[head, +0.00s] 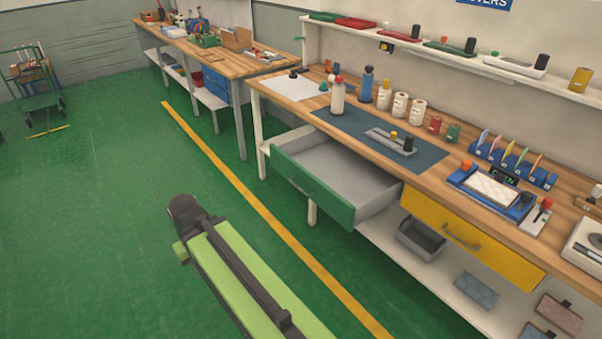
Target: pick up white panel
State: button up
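A white quilted panel (493,188) lies flat in a blue tray-like fixture (462,181) on the right part of the wooden workbench. It is the likeliest match for the white panel. A flat white sheet (290,86) also lies at the bench's far left end. My green and black arm link reaches up from the bottom edge over the floor, well left of the bench and apart from the panel. No gripper fingers show, so my gripper is not in view.
A green-fronted drawer (312,188) stands open from the bench (375,134), jutting over the floor. A yellow drawer (470,240) is shut below the panel. Several coloured dividers (510,158) stand behind the fixture; a small red-knobbed device (538,216) sits beside it.

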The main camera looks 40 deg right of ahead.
aim_at(494, 189)
jog(key=z, duration=0.9)
jog(key=k, duration=0.5)
jog(key=z, duration=0.2)
jog(key=i, duration=0.45)
jog(key=z, duration=1.05)
jog(key=k, duration=0.6)
jog(key=z, duration=0.35)
jog(key=i, duration=0.5)
jog(key=z, duration=0.05)
